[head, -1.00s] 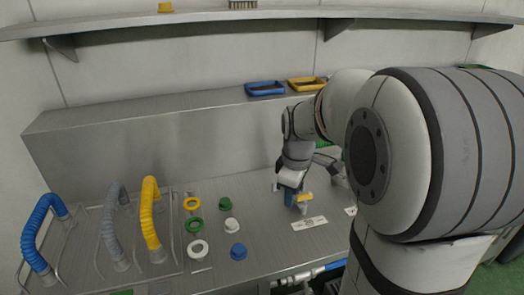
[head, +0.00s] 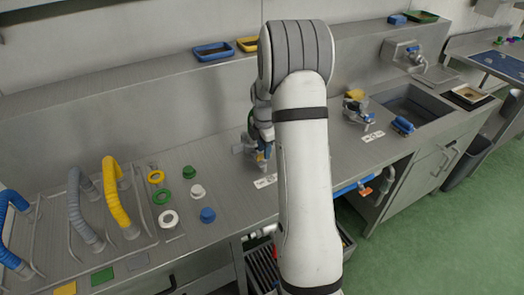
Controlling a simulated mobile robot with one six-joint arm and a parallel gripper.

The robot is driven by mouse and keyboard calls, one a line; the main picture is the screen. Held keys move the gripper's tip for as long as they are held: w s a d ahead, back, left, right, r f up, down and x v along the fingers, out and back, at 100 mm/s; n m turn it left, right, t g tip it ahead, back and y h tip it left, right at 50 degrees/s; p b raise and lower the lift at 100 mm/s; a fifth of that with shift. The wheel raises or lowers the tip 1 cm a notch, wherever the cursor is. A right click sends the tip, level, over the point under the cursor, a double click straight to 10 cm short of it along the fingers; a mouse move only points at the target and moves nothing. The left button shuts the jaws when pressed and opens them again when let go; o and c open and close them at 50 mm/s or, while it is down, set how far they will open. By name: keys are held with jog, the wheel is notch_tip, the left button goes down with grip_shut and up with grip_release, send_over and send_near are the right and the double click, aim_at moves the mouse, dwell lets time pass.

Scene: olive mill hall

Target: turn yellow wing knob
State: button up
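A small yellow part (head: 261,155), perhaps a wing knob, shows low beside my arm, above a white label plate (head: 265,182) on the steel counter. It is partly hidden, and blue shows close to it. A second fitting (head: 357,112) to the right has a yellow top (head: 355,95) and its own label plate (head: 373,136). I cannot tell which yellow part is the task's knob. My gripper (head: 255,147) is at the left fitting, largely hidden behind my arm. Whether its fingers are open or touch the knob cannot be seen.
Yellow (head: 116,195), grey and blue hoses stand at the left, with coloured rings and caps (head: 207,215) beside them. Blue (head: 213,51) and yellow trays lie on the rear ledge. A sink (head: 410,105) with a blue brush (head: 403,125) is at the right.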

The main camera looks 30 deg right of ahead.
jog(key=shift+f, duration=0.8)
jog(key=shift+c, duration=0.5)
